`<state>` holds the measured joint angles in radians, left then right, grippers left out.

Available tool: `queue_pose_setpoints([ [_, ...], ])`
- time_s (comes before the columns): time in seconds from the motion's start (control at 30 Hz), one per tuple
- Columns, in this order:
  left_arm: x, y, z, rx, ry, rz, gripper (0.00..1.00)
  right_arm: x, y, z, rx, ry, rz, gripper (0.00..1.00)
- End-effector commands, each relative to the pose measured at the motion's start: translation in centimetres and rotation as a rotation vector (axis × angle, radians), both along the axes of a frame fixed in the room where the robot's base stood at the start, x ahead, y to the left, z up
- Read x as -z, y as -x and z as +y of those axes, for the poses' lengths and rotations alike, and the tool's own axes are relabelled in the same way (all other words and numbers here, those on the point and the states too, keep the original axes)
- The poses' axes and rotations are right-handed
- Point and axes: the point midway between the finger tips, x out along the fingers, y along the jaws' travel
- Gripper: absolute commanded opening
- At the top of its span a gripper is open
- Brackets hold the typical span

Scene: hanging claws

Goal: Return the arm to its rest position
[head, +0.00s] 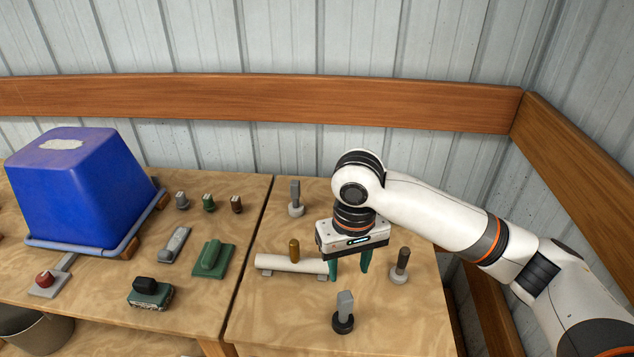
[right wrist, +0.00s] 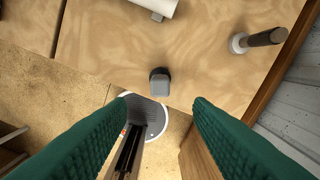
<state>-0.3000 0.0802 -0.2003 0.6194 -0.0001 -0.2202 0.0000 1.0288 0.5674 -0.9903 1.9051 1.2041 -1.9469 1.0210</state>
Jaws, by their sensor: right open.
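My right arm reaches in from the right in the head view, with its elbow raised over the right-hand table. My right gripper (head: 350,272) points down, open and empty, just above the table among several upright tools. Its two green fingers also show in the right wrist view (right wrist: 160,108), spread apart with nothing between them. A grey-topped tool on a black round base (head: 344,312) stands in front of the gripper; it also shows ahead of the fingers in the wrist view (right wrist: 160,82). My left gripper is not in view.
A grey tool (head: 295,197) stands behind. A blue bin (head: 75,190) and several small tools occupy the left table. A wooden rail (head: 250,97) runs along the wall.

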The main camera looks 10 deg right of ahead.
Motion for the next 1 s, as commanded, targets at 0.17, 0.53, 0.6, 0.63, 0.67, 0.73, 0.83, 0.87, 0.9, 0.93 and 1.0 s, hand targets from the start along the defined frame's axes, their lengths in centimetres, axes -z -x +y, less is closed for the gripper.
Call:
queue_pose_setpoints([
  [0.17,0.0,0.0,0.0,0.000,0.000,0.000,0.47,1.3,0.7,1.0,-0.037,-0.032,-0.003,0.47],
  [0.53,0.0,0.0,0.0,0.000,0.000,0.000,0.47,8.9,6.6,6.2,-0.217,-0.309,-0.162,0.47],
  [0.6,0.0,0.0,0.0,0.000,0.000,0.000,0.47,10.1,7.8,6.1,-0.212,-0.337,-0.206,0.47],
  [0.63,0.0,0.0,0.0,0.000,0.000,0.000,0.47,10.6,8.4,5.8,-0.205,-0.343,-0.223,0.47],
  [0.67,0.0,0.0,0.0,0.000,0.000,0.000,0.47,11.1,8.9,5.5,-0.195,-0.346,-0.242,0.47],
  [0.73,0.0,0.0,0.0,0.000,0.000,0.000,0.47,12.2,10.2,4.4,-0.171,-0.337,-0.278,0.47],
  [0.83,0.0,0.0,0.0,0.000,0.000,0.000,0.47,13.5,11.9,2.3,-0.137,-0.297,-0.314,0.47],
  [0.87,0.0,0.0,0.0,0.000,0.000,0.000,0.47,13.8,12.4,1.7,-0.128,-0.283,-0.320,0.47],
  [0.9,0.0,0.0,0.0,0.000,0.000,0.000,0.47,14.2,13.1,0.9,-0.118,-0.262,-0.327,0.47],
  [0.93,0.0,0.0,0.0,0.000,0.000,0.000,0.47,14.5,13.6,0.3,-0.110,-0.246,-0.329,0.47],
  [1.0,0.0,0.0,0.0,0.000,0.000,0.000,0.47,15.0,14.7,-1.1,-0.096,-0.209,-0.334,0.47],
])
